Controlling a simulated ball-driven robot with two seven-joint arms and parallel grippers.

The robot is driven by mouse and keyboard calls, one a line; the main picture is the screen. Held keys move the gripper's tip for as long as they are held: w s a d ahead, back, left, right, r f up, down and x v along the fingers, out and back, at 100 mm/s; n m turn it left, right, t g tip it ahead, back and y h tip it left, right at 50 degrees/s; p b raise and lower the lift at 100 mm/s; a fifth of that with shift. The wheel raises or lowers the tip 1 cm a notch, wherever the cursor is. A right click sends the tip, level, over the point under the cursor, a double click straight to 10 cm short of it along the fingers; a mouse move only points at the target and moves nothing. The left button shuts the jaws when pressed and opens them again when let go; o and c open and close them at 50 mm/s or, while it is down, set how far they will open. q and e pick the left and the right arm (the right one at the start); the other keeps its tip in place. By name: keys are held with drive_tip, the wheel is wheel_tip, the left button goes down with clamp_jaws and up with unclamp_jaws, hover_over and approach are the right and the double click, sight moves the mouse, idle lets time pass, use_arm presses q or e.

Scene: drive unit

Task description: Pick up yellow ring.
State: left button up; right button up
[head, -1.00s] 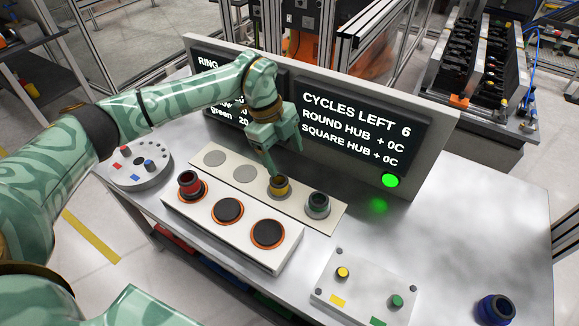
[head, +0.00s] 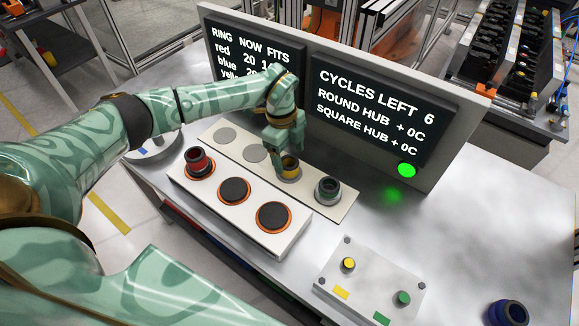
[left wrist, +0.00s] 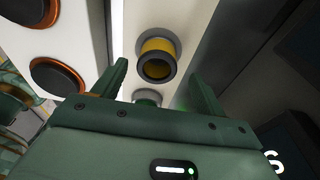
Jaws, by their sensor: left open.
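The yellow ring (head: 290,165) stands on a round grey pad of the white strip, with a dark rim at its top. My left gripper (head: 288,160) is right above and around it in the head view. In the left wrist view the yellow ring (left wrist: 158,58) lies just beyond the fingertips, roughly between the two open fingers of the left gripper (left wrist: 160,75). Nothing is held in the left gripper. In the head view the gripper hides part of the ring. My right gripper is not in view.
A red ring (head: 199,161) stands on the front white block (head: 247,236). A green-banded ring (head: 328,190) stands at the strip's right end. A display panel (head: 375,107) rises close behind my left gripper. A button box (head: 370,283) and a blue ring (head: 507,313) are at right.

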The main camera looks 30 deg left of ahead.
sight(289, 164)
use_arm(q)
drive_tip(key=f, duration=0.4)
drive_tip(key=shift+s+d+b, duration=0.2)
drive_tip(key=shift+s+b, duration=0.05)
drive_tip(key=shift+b, duration=0.15)
drive_tip(key=c, duration=1.2)
drive_tip(key=shift+r, duration=0.1)
drive_tip(key=shift+r, duration=0.55)
drive_tip(key=r, duration=0.1)
drive_tip(key=r+p, duration=0.1)
drive_tip(key=r, duration=0.1)
drive_tip(key=shift+s, duration=0.2)
drive_tip(key=shift+s+a+r+p, duration=0.3)
drive_tip(key=shift+s+r+p, duration=0.65)
drive_tip(key=shift+s+r, duration=1.2)
drive_tip(key=shift+s+a+r+p, duration=0.35)
drive_tip(key=shift+s+r+p, duration=0.55)
drive_tip(key=shift+s+r, duration=1.2)
drive_tip(key=shift+s+a+r+p, duration=0.3)
drive_tip(key=shift+s+r+p, duration=0.65)
drive_tip(key=shift+s+r, duration=1.15)
